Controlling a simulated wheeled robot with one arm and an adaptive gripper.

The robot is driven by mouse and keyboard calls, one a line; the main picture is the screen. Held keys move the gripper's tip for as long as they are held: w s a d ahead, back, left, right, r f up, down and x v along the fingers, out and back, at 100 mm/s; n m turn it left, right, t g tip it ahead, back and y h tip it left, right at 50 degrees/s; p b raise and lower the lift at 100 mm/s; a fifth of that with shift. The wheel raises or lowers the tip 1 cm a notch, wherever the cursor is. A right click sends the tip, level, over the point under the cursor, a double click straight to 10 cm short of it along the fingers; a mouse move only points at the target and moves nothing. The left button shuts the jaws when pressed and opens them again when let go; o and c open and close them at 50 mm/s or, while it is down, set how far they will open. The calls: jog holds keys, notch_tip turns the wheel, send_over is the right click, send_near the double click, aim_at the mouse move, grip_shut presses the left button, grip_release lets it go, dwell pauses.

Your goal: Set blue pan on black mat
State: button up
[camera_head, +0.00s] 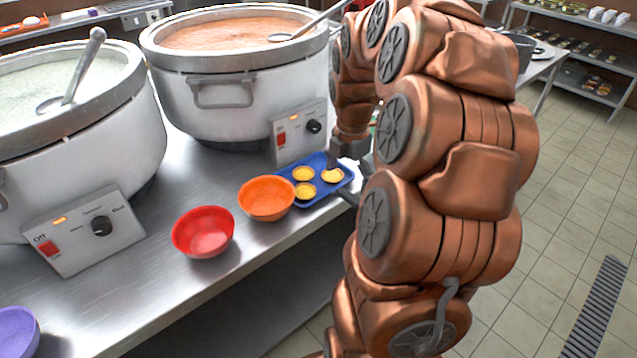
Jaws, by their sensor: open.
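The blue pan (314,197) is a small rectangular tray with several yellow round items in it. It lies on the steel counter near its front edge, to the right of an orange bowl. My gripper (341,179) is open at the right end of the pan, with dark fingers close to its rim. I cannot tell whether they touch it. My copper arm hides what lies to the right of the pan. I do not see a black mat in this view.
Two large stockpots (232,95) with ladles stand behind on the steel counter (165,265). An orange bowl (266,198), a red bowl (203,233) and a purple bowl (17,333) sit along its front. Shelves (590,75) stand at the far right beyond open tiled floor.

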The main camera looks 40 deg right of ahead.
aim_at(348, 194)
jog(key=f, duration=0.4)
jog(key=shift+d+f+p, duration=0.2)
jog(key=shift+p, duration=0.1)
jog(key=c, duration=1.6)
jog(key=shift+c, duration=0.2)
jog(key=shift+r, duration=0.1)
